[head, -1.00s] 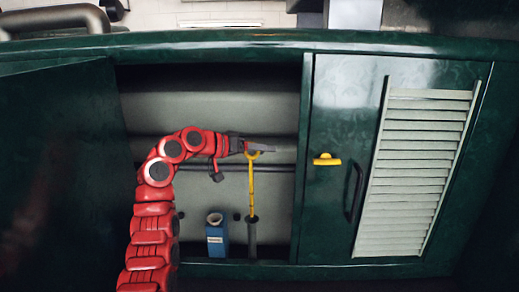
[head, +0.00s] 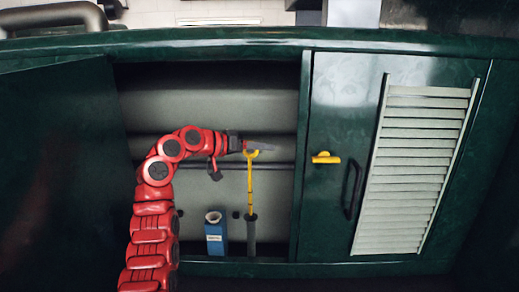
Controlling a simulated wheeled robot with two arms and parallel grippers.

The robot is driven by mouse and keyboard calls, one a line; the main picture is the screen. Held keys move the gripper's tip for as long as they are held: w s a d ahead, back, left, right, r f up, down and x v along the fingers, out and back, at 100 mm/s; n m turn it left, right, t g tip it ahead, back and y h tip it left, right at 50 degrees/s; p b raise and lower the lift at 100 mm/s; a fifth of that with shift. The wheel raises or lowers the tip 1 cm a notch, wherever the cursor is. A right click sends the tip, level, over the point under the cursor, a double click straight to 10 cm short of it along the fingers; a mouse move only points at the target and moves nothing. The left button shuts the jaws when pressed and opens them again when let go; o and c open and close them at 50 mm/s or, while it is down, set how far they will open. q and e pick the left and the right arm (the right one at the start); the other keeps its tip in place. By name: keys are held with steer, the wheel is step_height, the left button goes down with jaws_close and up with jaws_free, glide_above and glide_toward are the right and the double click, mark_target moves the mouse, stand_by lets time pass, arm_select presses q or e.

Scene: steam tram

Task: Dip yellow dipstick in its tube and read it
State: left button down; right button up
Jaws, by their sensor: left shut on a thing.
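The yellow dipstick (head: 250,190) stands upright in the open compartment, with a forked or ring-like handle at its top. Its lower end is inside the grey tube (head: 251,232), so that part is hidden. My left gripper (head: 254,148), on the red arm, reaches in from the left and is shut on the dipstick's handle. My right gripper is not in view.
A blue container (head: 215,238) with a pale open top stands just left of the tube. A dark horizontal rod (head: 275,166) runs behind the dipstick. The open green door (head: 55,160) is at left. A closed door (head: 335,110) with a yellow latch (head: 326,158) and louvres is at right.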

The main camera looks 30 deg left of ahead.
arm_select(q)
steer(key=shift+f, duration=0.25)
steer(key=shift+f+b, duration=0.65)
steer(key=shift+f, duration=0.35)
stand_by(0.4)
steer(key=shift+f+b, duration=0.3)
steer(key=shift+f, duration=0.35)
step_height(320, 180, down, 17)
steer(key=b, duration=0.9)
stand_by(1.7)
stand_by(0.5)
steer(key=shift+r, duration=0.1)
